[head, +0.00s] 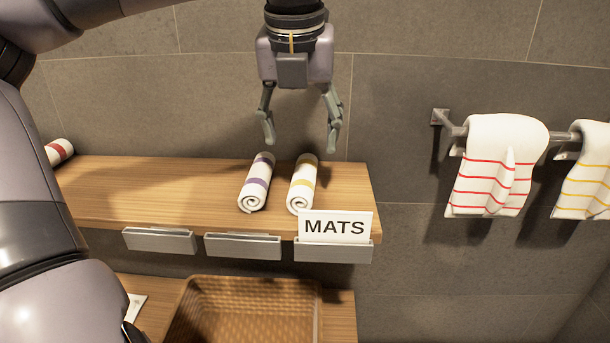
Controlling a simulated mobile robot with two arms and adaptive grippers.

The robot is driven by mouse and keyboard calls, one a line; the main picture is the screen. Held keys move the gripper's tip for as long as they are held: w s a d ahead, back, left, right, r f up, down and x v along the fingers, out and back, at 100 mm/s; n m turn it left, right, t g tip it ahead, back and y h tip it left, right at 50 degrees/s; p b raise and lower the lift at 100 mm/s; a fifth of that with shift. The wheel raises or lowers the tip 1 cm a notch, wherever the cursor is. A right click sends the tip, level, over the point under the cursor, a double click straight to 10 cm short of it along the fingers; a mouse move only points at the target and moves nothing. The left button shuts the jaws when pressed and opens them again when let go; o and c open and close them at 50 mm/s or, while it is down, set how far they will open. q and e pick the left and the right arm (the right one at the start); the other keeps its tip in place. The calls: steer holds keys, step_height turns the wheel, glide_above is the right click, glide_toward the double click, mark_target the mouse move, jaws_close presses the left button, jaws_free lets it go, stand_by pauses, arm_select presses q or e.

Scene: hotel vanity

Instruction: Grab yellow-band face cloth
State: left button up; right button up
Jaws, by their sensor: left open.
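The yellow-band face cloth (303,183) is a white rolled cloth with a yellow band, lying on the wooden shelf (150,190) near its right end. My left gripper (302,138) hangs above the back of the shelf, fingers pointing down and spread apart. It is open and empty. The yellow-band cloth lies below it, apart from the fingers. A purple-band rolled cloth (257,182) lies just left of the yellow-band one, with a narrow gap between them. My right gripper is not in view.
A red-band rolled cloth (59,151) lies at the shelf's far left. A wicker basket (243,310) sits below. Red-striped (497,165) and yellow-striped towels (585,178) hang on a wall rail at right.

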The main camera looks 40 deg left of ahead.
mark_target(305, 170)
arm_select(q)
steer(key=x, duration=0.3)
steer(key=shift+w+a+f, duration=0.15)
steer(key=shift+f, duration=0.15)
steer(key=shift+w+f+p, duration=0.1)
steer(key=shift+f+p, duration=0.25)
steer(key=shift+p, duration=0.25)
steer(key=p+x, duration=0.1)
steer(key=x, duration=0.3)
steer(key=shift+w+r+p, duration=0.1)
steer(key=shift+w+p, duration=0.05)
steer(key=shift+p, duration=0.15)
steer(key=shift+w+a+f, duration=0.15)
steer(key=shift+f, duration=0.25)
steer(key=shift+c, duration=0.7)
steer(key=c, duration=1)
steer(key=shift+r, duration=0.15)
